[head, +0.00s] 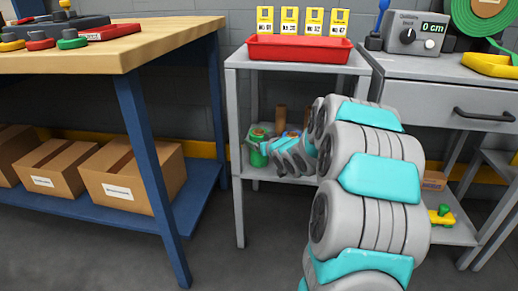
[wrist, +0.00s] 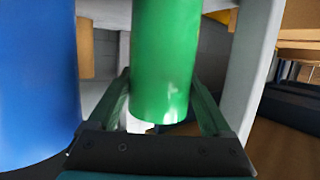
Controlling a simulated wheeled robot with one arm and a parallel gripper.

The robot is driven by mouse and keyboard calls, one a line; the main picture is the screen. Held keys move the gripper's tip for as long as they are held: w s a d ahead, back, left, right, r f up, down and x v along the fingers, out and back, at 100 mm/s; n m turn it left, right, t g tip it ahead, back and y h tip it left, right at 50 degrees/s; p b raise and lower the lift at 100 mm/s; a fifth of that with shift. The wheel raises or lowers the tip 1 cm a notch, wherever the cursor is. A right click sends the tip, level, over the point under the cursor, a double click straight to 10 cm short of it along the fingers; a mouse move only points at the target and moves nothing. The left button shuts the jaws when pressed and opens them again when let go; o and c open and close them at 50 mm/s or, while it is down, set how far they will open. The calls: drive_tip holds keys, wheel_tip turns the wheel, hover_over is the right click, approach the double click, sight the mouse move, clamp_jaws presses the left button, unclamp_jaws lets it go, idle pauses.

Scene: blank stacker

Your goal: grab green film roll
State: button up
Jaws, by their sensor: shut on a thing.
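The green film roll (wrist: 163,60) stands upright between my gripper's two fingers in the wrist view, and my gripper (wrist: 165,112) is shut on it. In the head view the green roll (head: 257,157) shows at the left of the grey stand's lower shelf. My gripper (head: 262,146) reaches it there from the right, partly hidden by my own arm. I cannot tell whether the roll still touches the shelf.
A blue roll (wrist: 38,80) stands close at the left in the wrist view. A grey post (wrist: 250,70) stands close at the right. Brown rolls (head: 281,118) stand behind on the shelf. A red tray (head: 300,52) with yellow cards tops the grey stand.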

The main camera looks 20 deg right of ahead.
clamp_jaws()
